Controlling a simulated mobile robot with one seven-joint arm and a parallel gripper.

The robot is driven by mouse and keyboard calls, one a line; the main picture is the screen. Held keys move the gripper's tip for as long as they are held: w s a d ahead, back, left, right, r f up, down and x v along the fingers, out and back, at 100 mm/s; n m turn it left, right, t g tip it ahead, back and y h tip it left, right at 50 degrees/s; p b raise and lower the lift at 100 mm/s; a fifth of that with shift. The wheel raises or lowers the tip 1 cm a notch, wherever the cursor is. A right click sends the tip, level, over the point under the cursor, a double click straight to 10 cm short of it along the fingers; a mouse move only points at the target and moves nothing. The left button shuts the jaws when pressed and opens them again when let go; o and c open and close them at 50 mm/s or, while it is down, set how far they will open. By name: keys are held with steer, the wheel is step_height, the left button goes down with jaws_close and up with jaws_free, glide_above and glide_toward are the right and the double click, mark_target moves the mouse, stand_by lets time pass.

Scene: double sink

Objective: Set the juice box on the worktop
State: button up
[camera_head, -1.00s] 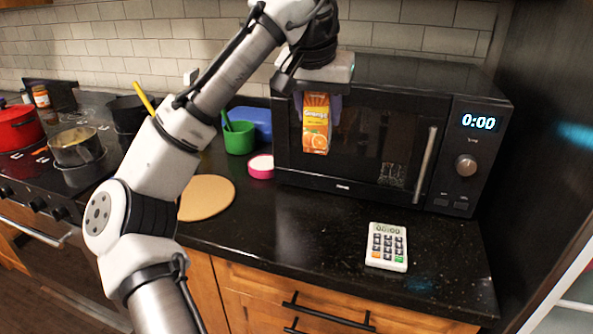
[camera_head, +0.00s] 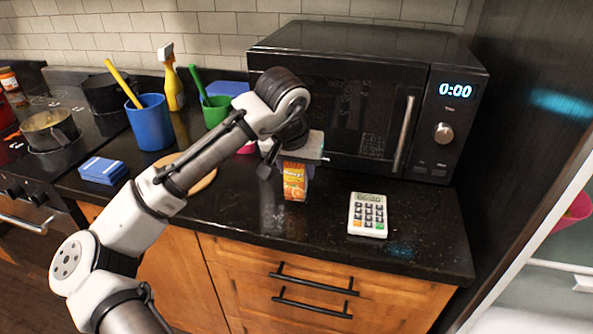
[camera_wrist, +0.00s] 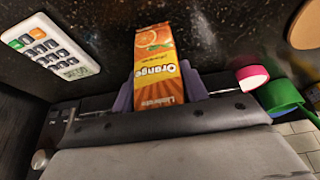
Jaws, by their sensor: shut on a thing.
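The orange juice box (camera_head: 295,184) is upright, held low over the black worktop (camera_head: 330,232) in front of the microwave. I cannot tell whether its base touches the surface. My gripper (camera_head: 296,171) points down and is shut on the box's upper part. In the wrist view the juice box (camera_wrist: 160,62) sits between the two purple fingers of my gripper (camera_wrist: 158,92), one on each side.
A white calculator (camera_head: 368,214) lies right of the box, and the black microwave (camera_head: 350,100) stands behind. A round wooden board (camera_head: 203,180), a blue cup (camera_head: 150,122), a green cup (camera_head: 215,112) and a blue box stack (camera_head: 103,170) are left. The worktop's front strip is clear.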

steer(key=shift+f, duration=0.75)
steer(key=shift+f, duration=0.2)
steer(key=o, duration=1.1)
steer(key=shift+r, duration=0.15)
